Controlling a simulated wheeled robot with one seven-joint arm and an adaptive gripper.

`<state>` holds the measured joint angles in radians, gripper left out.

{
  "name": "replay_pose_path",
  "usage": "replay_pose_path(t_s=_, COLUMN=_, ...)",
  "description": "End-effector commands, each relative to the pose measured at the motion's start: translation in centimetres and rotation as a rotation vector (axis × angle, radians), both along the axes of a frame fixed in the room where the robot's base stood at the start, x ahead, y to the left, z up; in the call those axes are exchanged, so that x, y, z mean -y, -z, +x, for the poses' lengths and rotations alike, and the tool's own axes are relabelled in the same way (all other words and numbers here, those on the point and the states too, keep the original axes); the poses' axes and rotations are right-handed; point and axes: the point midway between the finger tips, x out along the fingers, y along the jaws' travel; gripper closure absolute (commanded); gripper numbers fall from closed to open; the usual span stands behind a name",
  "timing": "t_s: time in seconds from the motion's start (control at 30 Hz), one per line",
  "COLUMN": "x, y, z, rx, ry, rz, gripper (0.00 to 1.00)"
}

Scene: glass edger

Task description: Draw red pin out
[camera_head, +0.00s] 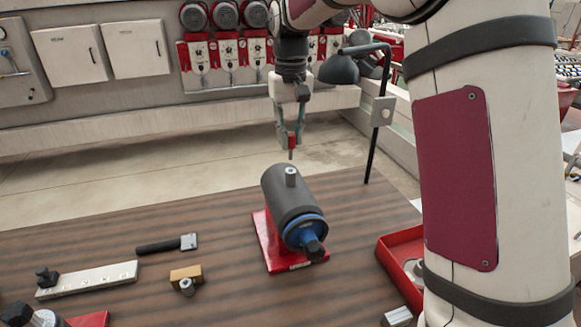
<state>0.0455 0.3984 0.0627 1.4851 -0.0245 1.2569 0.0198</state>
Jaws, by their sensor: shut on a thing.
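The red pin (292,142) is between the fingertips of my gripper (290,139), with its grey shaft pointing down below the fingers. My gripper is shut on it. The pin hangs in the air above and behind a dark grey cylinder (283,194), apart from it as far as this view shows. The cylinder lies on a red base (268,243) on the wooden table. It has a blue ring (304,231) and a black knob at its front end, and a short silver stub (291,176) stands up from its top.
A red tray (384,262) is at the right, partly behind my arm. A black-handled hammer-like tool (165,245), a brass block (186,273) and a long metal bar (88,280) lie at the left. A black lamp (371,130) stands behind.

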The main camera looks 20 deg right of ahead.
Motion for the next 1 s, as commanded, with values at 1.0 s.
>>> replay_pose_path(t_s=1.0, x=0.0, y=-4.0, z=0.0, rx=0.000, ry=0.000, rz=0.000, gripper=1.00)
